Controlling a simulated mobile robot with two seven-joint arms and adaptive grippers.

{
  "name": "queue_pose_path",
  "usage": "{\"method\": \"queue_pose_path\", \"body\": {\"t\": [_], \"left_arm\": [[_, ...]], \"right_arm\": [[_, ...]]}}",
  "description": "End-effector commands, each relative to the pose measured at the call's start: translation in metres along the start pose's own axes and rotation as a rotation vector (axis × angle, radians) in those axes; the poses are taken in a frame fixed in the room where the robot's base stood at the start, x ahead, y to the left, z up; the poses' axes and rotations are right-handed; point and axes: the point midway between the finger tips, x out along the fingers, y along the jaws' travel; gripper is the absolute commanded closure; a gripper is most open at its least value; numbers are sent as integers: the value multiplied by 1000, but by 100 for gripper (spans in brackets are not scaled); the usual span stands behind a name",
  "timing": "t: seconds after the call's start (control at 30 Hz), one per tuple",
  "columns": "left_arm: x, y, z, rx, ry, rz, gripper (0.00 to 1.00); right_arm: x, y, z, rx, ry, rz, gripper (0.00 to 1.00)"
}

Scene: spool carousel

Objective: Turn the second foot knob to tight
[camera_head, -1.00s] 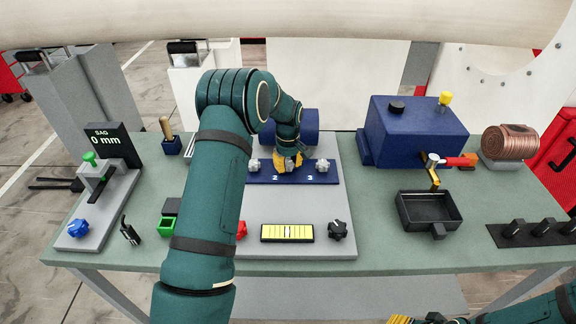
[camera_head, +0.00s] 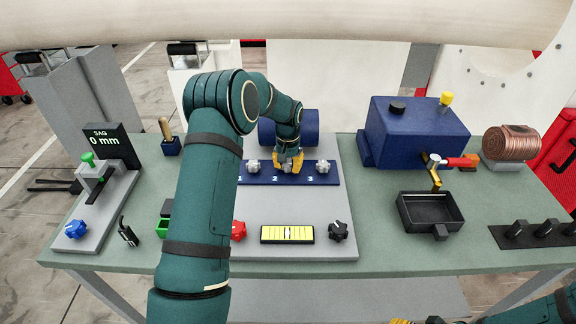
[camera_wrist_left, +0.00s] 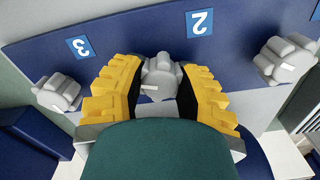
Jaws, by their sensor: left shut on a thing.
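A dark blue plate (camera_head: 262,180) on the grey base carries three silver knobs in a row, with white number labels. My left gripper (camera_head: 289,165) reaches down from behind the plate's middle and is shut on the middle knob (camera_wrist_left: 160,75). In the left wrist view its yellow fingers sit on either side of that knob, between the labels 2 (camera_wrist_left: 199,23) and 3 (camera_wrist_left: 79,46). A left knob (camera_head: 253,166) and a right knob (camera_head: 322,166) stand free. My right gripper (camera_head: 402,321) shows only its yellow tips at the bottom edge.
A yellow gauge (camera_head: 287,234) lies in front, between a red knob (camera_head: 238,231) and a black knob (camera_head: 338,231). A blue cylinder (camera_head: 312,125) lies behind the plate. A black tray (camera_head: 430,210) and blue box (camera_head: 418,130) stand right.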

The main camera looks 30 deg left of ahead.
Motion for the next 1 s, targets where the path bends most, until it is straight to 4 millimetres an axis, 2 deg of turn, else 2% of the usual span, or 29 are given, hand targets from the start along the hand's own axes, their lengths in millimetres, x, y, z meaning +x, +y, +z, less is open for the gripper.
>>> {"method": "queue_pose_path", "body": {"t": [0.3, 0.77, 0.8, 0.87, 0.9, 1.0], "left_arm": [[0, 0, 0, 99, 1, 0, 100], [0, 0, 0, 112, 1, 0, 100], [0, 0, 0, 112, 1, 0, 63], [0, 0, 0, 112, 1, 0, 42], [0, 0, 0, 112, 1, 0, 34], [0, 0, 0, 111, 1, 0, 34]], "right_arm": [[1, 0, 0, 0, 0, 0, 53], [1, 0, 0, 0, 0, 0, 53], [1, 0, 0, 0, 0, 0, 53], [1, 0, 0, 0, 0, 0, 53], [1, 0, 0, 0, 0, 0, 53], [1, 0, 0, 0, 0, 0, 53]]}}
